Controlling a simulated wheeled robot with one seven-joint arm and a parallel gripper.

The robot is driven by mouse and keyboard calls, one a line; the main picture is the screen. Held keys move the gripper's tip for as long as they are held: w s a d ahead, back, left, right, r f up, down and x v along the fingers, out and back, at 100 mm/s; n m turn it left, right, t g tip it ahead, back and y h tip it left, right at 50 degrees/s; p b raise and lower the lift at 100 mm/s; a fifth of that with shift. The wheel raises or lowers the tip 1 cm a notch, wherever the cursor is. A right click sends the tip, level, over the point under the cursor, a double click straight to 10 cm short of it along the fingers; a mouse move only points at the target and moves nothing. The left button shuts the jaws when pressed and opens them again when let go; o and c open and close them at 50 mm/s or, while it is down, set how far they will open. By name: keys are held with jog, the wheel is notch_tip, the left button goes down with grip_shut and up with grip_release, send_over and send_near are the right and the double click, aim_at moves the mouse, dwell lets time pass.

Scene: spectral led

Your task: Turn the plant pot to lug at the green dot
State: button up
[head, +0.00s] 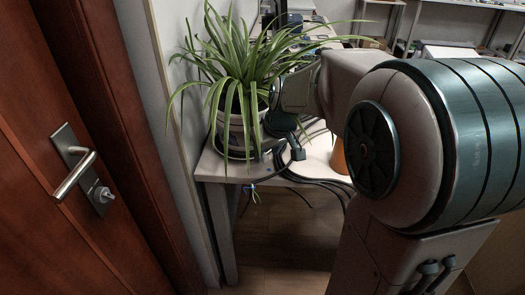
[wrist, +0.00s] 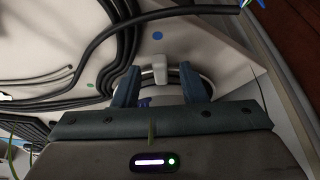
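The plant pot (head: 236,130) stands on the white table at the left end, with long green leaves hanging over it. In the wrist view its pale side (wrist: 205,84) shows only partly behind my gripper. A whitish lug (wrist: 155,66) sticks out from the pot and points toward a blue dot (wrist: 157,35) on the table. The green dot (wrist: 91,86) lies to the left of the lug in the wrist view. My gripper (wrist: 160,84) is at the pot with its two fingers apart, one on either side of the lug. I cannot tell whether either finger touches it.
Black cables (wrist: 110,45) run over the table close to the pot and past the dots. A wooden door with a handle (head: 75,175) is at the left. An orange object (head: 339,157) shows partly behind my arm. Shelves stand at the back right.

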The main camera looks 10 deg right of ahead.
jog(key=shift+x, duration=0.9)
grip_shut()
jog(key=shift+r, duration=0.1)
jog(key=shift+d, duration=0.1)
